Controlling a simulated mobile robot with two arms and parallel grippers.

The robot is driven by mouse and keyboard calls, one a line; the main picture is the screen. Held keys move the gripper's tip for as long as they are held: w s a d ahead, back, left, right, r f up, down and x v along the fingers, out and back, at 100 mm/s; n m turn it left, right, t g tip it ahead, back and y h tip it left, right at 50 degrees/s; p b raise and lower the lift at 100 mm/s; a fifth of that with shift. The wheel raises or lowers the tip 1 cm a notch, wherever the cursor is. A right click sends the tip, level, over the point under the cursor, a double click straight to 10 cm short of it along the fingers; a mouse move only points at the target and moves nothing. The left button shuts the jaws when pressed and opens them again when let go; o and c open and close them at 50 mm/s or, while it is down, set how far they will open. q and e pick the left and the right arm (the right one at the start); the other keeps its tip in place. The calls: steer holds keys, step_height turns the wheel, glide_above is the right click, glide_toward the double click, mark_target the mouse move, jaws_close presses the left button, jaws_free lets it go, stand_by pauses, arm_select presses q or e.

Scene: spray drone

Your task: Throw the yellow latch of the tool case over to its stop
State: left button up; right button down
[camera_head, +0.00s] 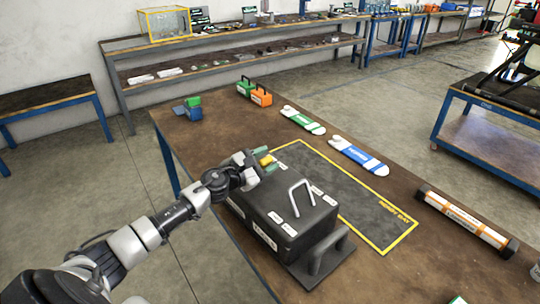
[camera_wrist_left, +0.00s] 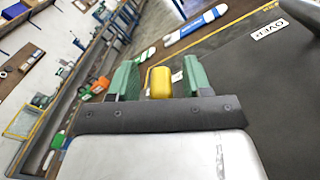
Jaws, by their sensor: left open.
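The black tool case (camera_head: 272,222) stands on the brown table, with a light handle (camera_head: 299,197) on its lid and white labels. Its dark lid (camera_wrist_left: 262,88) fills the right of the left wrist view. The yellow latch (camera_wrist_left: 160,82) shows between the two green fingers of my left gripper (camera_wrist_left: 157,80); no clear grip on it shows. In the head view the latch (camera_head: 267,160) is at the case's far left corner, and my left gripper (camera_head: 262,165) is right at it, partly hiding it. My left gripper is open. My right gripper is in neither view.
A yellow-bordered mat (camera_head: 375,215) lies beside the case. A green-and-white piece (camera_head: 303,120), a blue-and-white piece (camera_head: 358,156) and an orange-banded tube (camera_head: 466,222) lie farther along the table. Green and orange cases (camera_head: 260,97) and blue-green blocks (camera_head: 189,110) stand at the far end.

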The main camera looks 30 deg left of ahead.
arm_select(q)
steer(key=shift+w+d, duration=0.25)
steer(key=shift+w, duration=0.45)
steer(key=shift+c, duration=0.5)
jaws_close()
